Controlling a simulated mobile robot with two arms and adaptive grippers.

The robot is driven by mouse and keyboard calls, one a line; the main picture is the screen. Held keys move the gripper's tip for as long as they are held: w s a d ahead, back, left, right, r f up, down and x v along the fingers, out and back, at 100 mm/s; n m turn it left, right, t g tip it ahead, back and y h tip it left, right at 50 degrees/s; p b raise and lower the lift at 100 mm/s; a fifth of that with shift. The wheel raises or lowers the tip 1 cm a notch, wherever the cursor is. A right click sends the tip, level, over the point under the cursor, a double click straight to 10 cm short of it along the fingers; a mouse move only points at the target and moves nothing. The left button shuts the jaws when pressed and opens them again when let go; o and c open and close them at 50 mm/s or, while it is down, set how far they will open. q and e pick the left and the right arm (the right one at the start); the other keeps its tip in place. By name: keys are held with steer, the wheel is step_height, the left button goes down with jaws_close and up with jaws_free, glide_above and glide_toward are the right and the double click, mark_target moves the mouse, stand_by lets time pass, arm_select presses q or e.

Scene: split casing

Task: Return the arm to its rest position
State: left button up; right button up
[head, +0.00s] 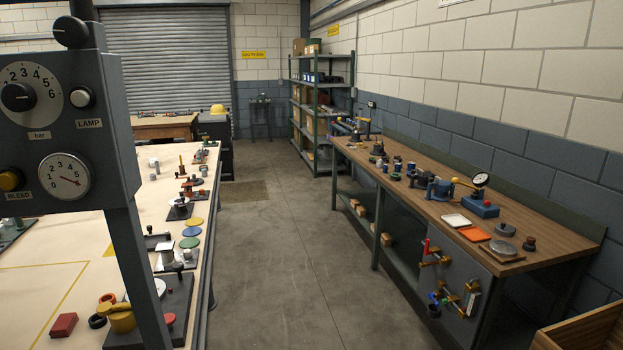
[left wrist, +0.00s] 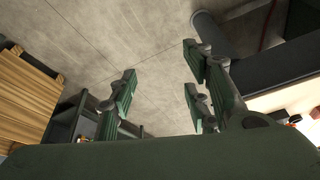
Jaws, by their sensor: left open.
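My left gripper (left wrist: 158,84) shows in the left wrist view. Its green fingers are spread apart with nothing between them, and bare concrete floor shows behind the gap. The fingers touch nothing that I can see. Neither arm nor gripper shows in the head view. My right gripper is in neither view.
A control panel (head: 70,130) on a post stands close at left, before a pale workbench (head: 50,255) with many small parts. A wooden workbench (head: 420,200) runs along the right wall. A wooden crate (head: 580,330) stands at lower right. The concrete floor (head: 285,260) between is clear.

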arm_select(q)
steer(key=s+f+g+b, duration=0.1)
steer(key=s+f+b, duration=0.1)
steer(key=f, duration=1.3)
steer(key=s+f+g+b, duration=0.1)
steer(key=s+f+b, duration=0.1)
steer(key=f, duration=1.3)
steer(key=s+a+f+g+b, duration=0.1)
steer(key=s+a+f+b, duration=0.1)
steer(key=s+f, duration=1.4)
step_height(320, 180, down, 4)
steer(key=shift+a+r+m+b, duration=0.15)
steer(key=shift+a+m+b, duration=0.15)
steer(key=shift+m, duration=0.1)
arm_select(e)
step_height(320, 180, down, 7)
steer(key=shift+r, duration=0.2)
arm_select(q)
steer(key=shift+s, duration=0.3)
steer(key=shift+c, duration=0.3)
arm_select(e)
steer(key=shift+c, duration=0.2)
